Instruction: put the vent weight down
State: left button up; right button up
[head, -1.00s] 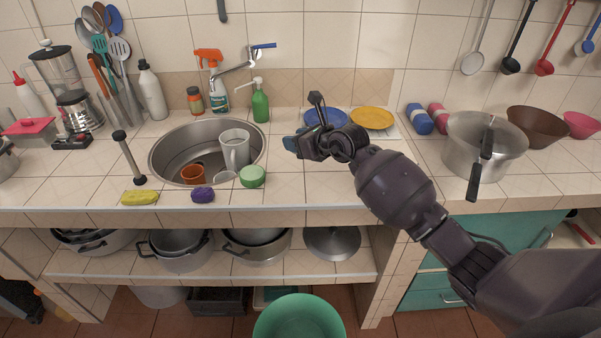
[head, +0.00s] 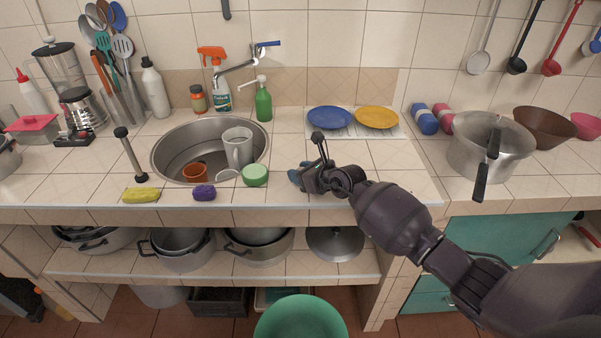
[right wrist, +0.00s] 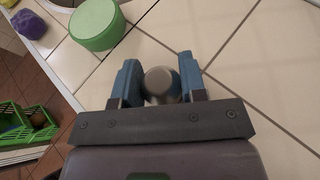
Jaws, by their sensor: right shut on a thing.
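The vent weight (right wrist: 161,86) is a small grey, round-topped metal piece. In the right wrist view it sits between the two blue fingers of my right gripper (right wrist: 160,80), which is shut on it. In the head view my right gripper (head: 298,177) is low over the tiled counter (head: 300,205), just right of the green round container. The weight is hidden there by the gripper. I cannot tell whether the weight touches the tiles. My left gripper is not in view.
The green round container (head: 255,175) is close on the gripper's left. The sink (head: 170,160) holds a mug (head: 238,150) and an orange cup (head: 195,172). Blue (head: 329,117) and yellow (head: 376,117) plates are behind. A large pot (head: 485,150) stands at right. Tiles around the gripper are clear.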

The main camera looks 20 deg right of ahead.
jog(key=shift+f, duration=0.1)
jog(key=o, duration=0.9)
jog(key=shift+o, duration=0.2)
jog(key=shift+s+d+r, duration=0.1)
jog(key=shift+r, duration=0.15)
jog(key=p+v, duration=0.1)
jog(key=v, duration=0.9)
jog(key=shift+s+d, duration=0.1)
jog(key=shift+s, duration=0.05)
jog(key=shift+s+d+r, duration=0.25)
jog(key=shift+s+d, duration=0.05)
jog(key=shift+s, duration=0.3)
